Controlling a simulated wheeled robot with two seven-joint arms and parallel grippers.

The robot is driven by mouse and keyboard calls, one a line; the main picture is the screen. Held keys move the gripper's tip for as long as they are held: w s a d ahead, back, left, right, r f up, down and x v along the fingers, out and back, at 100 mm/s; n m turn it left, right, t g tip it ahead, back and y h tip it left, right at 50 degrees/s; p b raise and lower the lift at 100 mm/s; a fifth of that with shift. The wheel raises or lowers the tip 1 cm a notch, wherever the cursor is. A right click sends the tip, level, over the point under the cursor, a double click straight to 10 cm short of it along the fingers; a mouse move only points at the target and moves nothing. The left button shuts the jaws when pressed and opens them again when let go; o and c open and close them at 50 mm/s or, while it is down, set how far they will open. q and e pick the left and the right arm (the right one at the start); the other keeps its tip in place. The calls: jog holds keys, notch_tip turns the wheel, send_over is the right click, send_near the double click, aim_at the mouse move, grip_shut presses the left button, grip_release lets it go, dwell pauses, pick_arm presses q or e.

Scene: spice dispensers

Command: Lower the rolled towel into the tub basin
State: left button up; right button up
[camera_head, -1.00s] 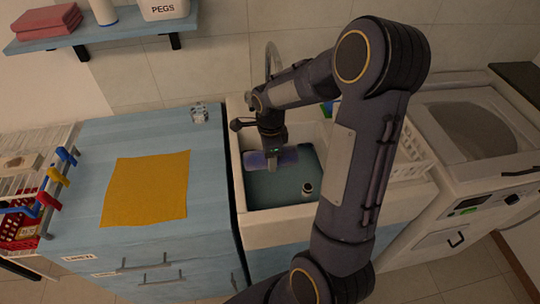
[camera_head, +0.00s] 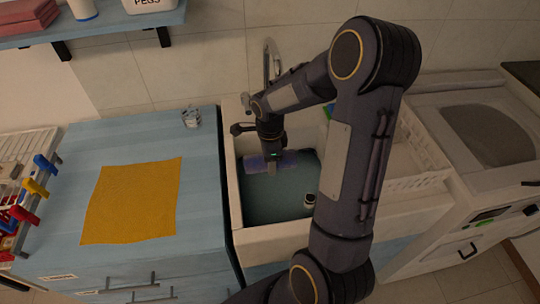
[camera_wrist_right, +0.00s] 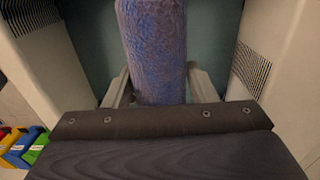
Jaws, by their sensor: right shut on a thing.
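The rolled towel (camera_head: 255,165) is a purple-blue roll, lying roughly crosswise inside the tub basin (camera_head: 268,238) in the head view. My right gripper (camera_head: 273,154) reaches down from above and is shut on its middle. In the right wrist view the towel (camera_wrist_right: 153,45) runs between the two fingers (camera_wrist_right: 158,88), with the basin's pale walls on both sides. The basin holds a teal surface below the towel. Whether the towel touches it I cannot tell. My left gripper is not in view.
A small dark jar with a pale top (camera_head: 309,200) is in the basin, right of the towel. A faucet (camera_head: 270,62) stands behind. A white basket (camera_head: 415,165) is to the right. A yellow cloth (camera_head: 132,200) and a small glass (camera_head: 191,117) are on the blue counter (camera_head: 205,180).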

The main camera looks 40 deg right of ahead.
notch_tip(320, 180, down, 16)
jog(key=b, duration=1.3)
jog(key=shift+f, duration=0.1)
jog(key=o, duration=1.1)
jog(key=shift+r+p, duration=0.4)
jog(key=shift+r, duration=3.55)
